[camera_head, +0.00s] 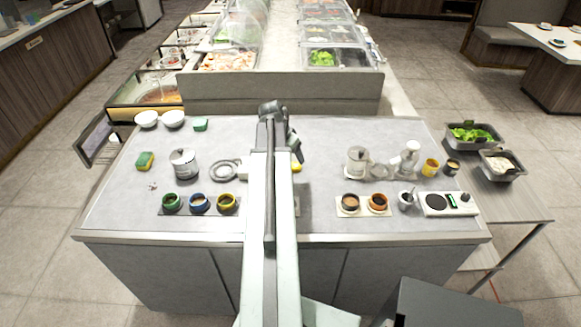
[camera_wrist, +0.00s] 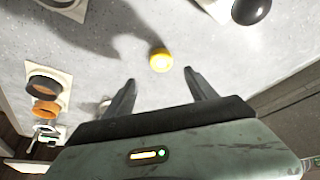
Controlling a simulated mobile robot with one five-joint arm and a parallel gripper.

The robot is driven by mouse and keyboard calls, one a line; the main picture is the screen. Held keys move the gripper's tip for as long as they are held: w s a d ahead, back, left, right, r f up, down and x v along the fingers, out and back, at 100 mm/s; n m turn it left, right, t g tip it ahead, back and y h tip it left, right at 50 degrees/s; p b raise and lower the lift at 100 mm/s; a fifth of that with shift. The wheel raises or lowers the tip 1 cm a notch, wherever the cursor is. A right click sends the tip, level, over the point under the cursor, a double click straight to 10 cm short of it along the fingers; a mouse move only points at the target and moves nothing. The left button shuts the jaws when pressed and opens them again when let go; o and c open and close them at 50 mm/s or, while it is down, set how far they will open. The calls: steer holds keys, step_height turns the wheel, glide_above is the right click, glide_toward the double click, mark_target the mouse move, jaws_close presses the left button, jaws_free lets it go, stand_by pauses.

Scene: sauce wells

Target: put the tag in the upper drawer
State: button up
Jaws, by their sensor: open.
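My gripper (camera_wrist: 159,78) is open in the wrist view, its two dark fingers apart with nothing between them. A small round yellow thing (camera_wrist: 160,60) lies on the grey counter beyond the fingertips; I cannot tell whether it is the tag. In the head view a yellow piece (camera_head: 296,167) shows beside my arm, partly hidden by it. I cannot pick out a thing that is clearly a tag. The counter front (camera_head: 300,280) has grey panels, but no upper drawer can be made out on it. My arm hides the middle of the counter.
On the left stand a lidded pot (camera_head: 183,163), a sponge (camera_head: 145,161) and three coloured bowls (camera_head: 199,203). On the right are two dark-filled bowls (camera_head: 378,203), a glass jar (camera_head: 358,160), a yellow cup (camera_head: 431,168) and a white scale (camera_head: 462,204).

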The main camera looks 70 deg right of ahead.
mark_target(295, 165)
steer(key=shift+w+d+f+b, duration=0.1)
steer(key=shift+d+f+b, duration=0.1)
steer(key=shift+f+b, duration=0.35)
steer(key=shift+w+d+f+b, duration=0.1)
steer(key=shift+d+f+b, duration=0.15)
steer(key=shift+f, duration=0.45)
steer(key=shift+a+r, duration=0.1)
steer(key=b+x, duration=0.5)
steer(key=shift+a+f, duration=0.1)
steer(key=shift+f, duration=0.15)
steer(key=shift+r, duration=0.2)
jaws_close()
step_height(295, 165, up, 10)
steer(key=p, duration=1)
steer(key=shift+p, duration=0.3)
